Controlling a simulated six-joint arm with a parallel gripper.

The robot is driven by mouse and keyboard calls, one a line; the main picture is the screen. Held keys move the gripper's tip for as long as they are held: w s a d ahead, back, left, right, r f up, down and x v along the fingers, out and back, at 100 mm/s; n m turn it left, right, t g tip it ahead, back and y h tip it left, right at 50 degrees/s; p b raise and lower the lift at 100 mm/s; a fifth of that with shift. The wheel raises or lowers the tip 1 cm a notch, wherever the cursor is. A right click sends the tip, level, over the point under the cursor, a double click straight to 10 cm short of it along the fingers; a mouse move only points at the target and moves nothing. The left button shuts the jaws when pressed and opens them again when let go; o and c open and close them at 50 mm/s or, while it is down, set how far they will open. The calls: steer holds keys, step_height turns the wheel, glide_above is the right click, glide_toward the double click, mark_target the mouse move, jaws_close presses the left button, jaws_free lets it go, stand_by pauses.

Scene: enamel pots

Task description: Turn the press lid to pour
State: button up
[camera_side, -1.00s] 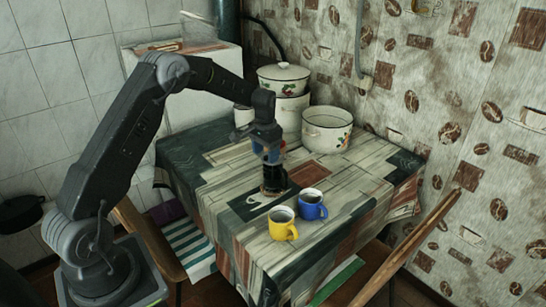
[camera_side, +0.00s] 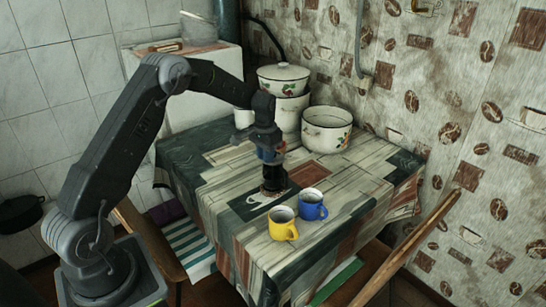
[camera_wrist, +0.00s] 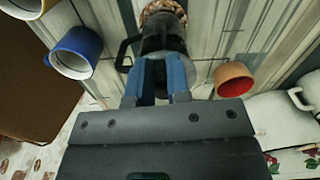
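My gripper (camera_side: 270,155) is right above the press, pointing down. In the wrist view the two blue fingers of my gripper (camera_wrist: 160,72) stand at the press top with a narrow dark gap between them. They hide the lid, so I cannot tell whether they grip it.
A yellow mug (camera_side: 283,226) and a blue mug (camera_side: 311,207) stand close on the right. A white enamel pot (camera_side: 327,130) and stacked lidded pots (camera_side: 284,80) stand behind. The table's (camera_side: 370,185) right side is clear.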

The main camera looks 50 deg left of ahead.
jaws_close()
steer(key=shift+w+d+n, duration=0.1)
steer(key=shift+d+n, duration=0.1)
steer(key=shift+n, duration=0.55)
steer(key=shift+d+n, duration=0.2)
steer(key=shift+n, duration=0.55)
steer(key=n, duration=0.2)
steer(key=shift+w+d+n, duration=0.2)
steer(key=shift+d+n, duration=0.15)
steer(key=shift+n, duration=0.05)
